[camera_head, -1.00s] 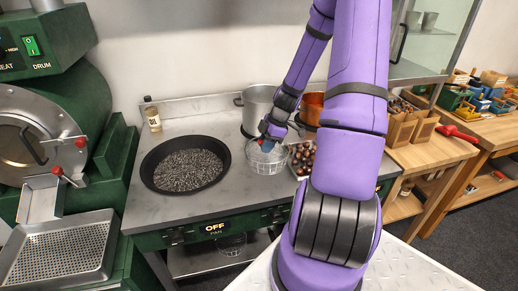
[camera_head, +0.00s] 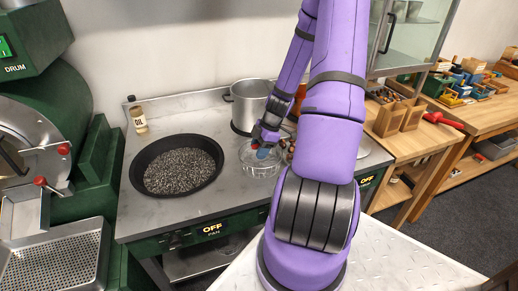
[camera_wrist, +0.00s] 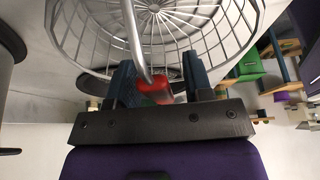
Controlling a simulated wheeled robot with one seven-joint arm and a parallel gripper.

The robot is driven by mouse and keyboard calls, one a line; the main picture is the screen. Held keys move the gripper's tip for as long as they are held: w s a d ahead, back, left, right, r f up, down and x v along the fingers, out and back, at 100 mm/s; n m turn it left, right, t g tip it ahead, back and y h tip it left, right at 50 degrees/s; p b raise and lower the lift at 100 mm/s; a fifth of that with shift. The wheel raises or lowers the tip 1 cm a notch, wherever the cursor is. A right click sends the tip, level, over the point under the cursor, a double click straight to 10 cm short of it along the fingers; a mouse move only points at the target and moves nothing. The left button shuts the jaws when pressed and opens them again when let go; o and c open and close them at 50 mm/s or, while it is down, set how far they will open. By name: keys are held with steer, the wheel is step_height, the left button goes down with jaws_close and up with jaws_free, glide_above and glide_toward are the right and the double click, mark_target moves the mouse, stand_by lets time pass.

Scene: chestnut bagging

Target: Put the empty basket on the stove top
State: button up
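The wire basket (camera_head: 260,165) is on or just above the grey stove top (camera_head: 215,205), to the right of the black pan. I cannot tell whether it touches the surface. In the wrist view the basket's wire bowl (camera_wrist: 160,30) fills the top and looks empty. Its handle with a red grip (camera_wrist: 157,90) lies between the fingers of my gripper (camera_wrist: 160,85). My arm hides part of the counter to the right.
A black pan (camera_head: 137,165) of dark pellets sits left of the basket. A steel pot (camera_head: 249,105) stands behind it. An oil bottle (camera_head: 138,118) is at the back left. Wooden bins (camera_head: 390,117) stand on a side table at right. Bare stove top lies in front.

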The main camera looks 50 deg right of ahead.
steer(key=v, duration=1.1)
steer(key=shift+r, duration=0.35)
steer(key=shift+s+d+r, duration=0.1)
steer(key=shift+r, duration=0.1)
steer(key=w+a+r+m+h, duration=0.2)
steer(key=a+r+m+h, duration=0.25)
steer(key=a+r, duration=1.2)
steer(key=s+a+r+m+t, duration=0.3)
steer(key=s+a+r+m, duration=0.4)
steer(key=s+a+r, duration=0.3)
steer(key=shift+s+a+y, duration=0.35)
steer(key=shift+s+a, duration=0.45)
steer(key=shift+a, duration=0.9)
